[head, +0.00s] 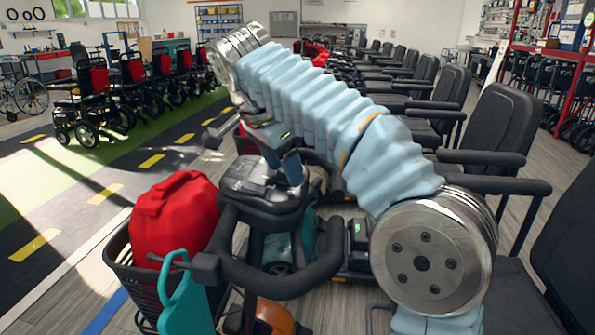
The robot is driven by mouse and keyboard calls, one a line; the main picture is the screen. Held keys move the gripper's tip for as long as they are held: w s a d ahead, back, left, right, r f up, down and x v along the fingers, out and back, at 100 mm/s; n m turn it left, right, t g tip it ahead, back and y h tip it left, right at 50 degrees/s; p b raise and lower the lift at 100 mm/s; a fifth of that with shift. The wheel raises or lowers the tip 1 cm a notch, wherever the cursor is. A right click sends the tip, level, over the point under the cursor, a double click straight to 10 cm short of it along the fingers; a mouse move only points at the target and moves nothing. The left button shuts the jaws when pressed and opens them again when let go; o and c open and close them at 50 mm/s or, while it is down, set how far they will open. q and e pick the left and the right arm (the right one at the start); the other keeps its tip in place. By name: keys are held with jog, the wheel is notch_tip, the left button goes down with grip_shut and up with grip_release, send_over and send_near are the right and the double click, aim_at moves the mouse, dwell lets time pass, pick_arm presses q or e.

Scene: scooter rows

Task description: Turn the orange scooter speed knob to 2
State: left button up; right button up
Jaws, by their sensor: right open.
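The orange scooter shows its orange body (274,318) at the bottom centre, mostly hidden. Its dark handlebar (285,283) and control console (250,183) stand in the middle of the head view. The speed knob cannot be made out; my right arm and gripper cover part of the console. My right gripper (290,172) is open and points down over the console's right side. Whether it touches the console or surrounds the knob I cannot tell. My left gripper is not in view.
Scooters with black seats (500,125) line the right side. Red and black wheelchairs (90,95) stand behind on the left. The marked floor lane (75,210) is clear.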

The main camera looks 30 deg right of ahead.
dwell(0.3)
jog(key=c, duration=1)
jog(key=shift+f, duration=0.1)
jog(key=shift+c, duration=0.2)
